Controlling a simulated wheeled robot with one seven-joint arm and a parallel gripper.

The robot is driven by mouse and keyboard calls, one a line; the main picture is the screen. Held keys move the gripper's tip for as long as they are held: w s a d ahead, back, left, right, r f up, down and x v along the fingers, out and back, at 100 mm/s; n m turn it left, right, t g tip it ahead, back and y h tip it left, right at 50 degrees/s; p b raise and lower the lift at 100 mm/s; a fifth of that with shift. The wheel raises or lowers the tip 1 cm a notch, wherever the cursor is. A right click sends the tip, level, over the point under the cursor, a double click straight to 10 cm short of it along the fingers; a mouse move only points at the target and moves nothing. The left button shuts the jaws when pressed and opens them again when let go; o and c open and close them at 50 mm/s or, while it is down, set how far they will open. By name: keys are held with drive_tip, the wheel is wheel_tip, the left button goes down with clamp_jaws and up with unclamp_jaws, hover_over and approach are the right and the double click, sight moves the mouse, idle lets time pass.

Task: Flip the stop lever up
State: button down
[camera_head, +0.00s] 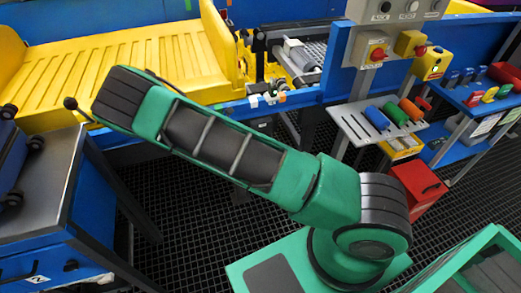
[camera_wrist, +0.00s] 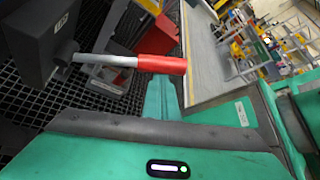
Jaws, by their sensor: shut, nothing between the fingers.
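The stop lever shows in the wrist view as a grey rod with a red grip (camera_wrist: 162,65). It sticks out sideways from a dark box (camera_wrist: 35,48) with a small label, and lies roughly level across the picture. My gripper (camera_wrist: 161,85) is shut and empty, its green fingers pointing up the picture with the tips right at the red grip. I cannot tell whether they touch it. In the head view my green and black arm reaches to the left; the gripper and the red grip cannot be made out there.
A yellow ribbed conveyor (camera_head: 150,60) in a blue frame runs behind my arm. A grey-topped blue cabinet (camera_head: 45,170) stands at left. A button panel (camera_head: 375,50), a rack of coloured rolls (camera_head: 385,118) and a red box (camera_head: 418,188) are at right. Dark grating covers the floor.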

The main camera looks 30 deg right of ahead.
drive_tip(key=shift+w+d+r, duration=0.2)
drive_tip(key=shift+w+r, duration=0.1)
drive_tip(key=shift+f, duration=0.1)
wheel_tip(320, 180, down, 3)
drive_tip(key=s+a, duration=0.2)
drive_tip(key=v, duration=0.9)
drive_tip(key=shift+f, duration=0.25)
drive_tip(key=shift+a, duration=0.15)
